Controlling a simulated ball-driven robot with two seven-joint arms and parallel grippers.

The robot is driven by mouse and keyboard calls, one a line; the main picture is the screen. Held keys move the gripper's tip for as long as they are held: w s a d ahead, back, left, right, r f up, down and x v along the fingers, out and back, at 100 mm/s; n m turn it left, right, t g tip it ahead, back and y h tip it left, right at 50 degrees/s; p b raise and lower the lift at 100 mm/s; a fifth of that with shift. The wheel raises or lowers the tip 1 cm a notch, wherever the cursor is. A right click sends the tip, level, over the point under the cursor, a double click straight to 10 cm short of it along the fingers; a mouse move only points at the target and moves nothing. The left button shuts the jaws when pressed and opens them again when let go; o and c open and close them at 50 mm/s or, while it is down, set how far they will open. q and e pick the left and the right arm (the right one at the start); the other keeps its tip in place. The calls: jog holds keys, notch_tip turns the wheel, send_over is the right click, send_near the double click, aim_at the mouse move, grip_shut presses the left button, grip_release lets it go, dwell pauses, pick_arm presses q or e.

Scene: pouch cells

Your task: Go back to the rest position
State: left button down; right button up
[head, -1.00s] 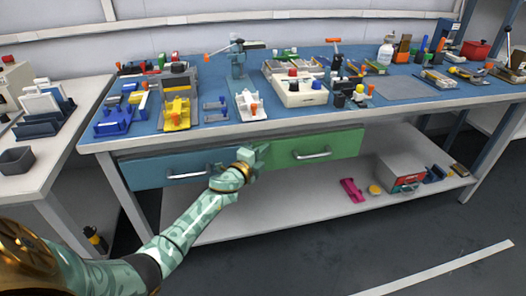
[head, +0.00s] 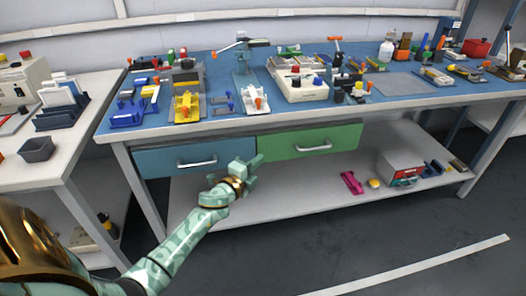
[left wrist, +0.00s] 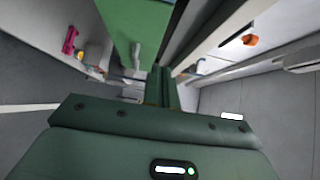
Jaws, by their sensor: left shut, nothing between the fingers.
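My left gripper (head: 251,168) is in front of the workbench, below the seam between the blue drawer (head: 190,158) and the green drawer (head: 310,144). Its fingers are shut with nothing between them. It appears clear of the drawer handles. In the left wrist view the shut fingers (left wrist: 161,88) point toward the bench, with the green drawer (left wrist: 140,20) above. My right gripper is not in view.
The workbench top (head: 400,88) holds several fixtures and tools. The lower shelf (head: 290,195) carries a grey box (head: 400,172) and a pink item (head: 352,183). A side table (head: 70,150) stands at the left.

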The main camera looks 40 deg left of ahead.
pick_arm(q)
jog(key=s, duration=0.3)
jog(key=shift+d, duration=0.15)
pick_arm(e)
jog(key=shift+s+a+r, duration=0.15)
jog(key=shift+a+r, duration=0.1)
pick_arm(q)
jog(key=shift+f, duration=0.1)
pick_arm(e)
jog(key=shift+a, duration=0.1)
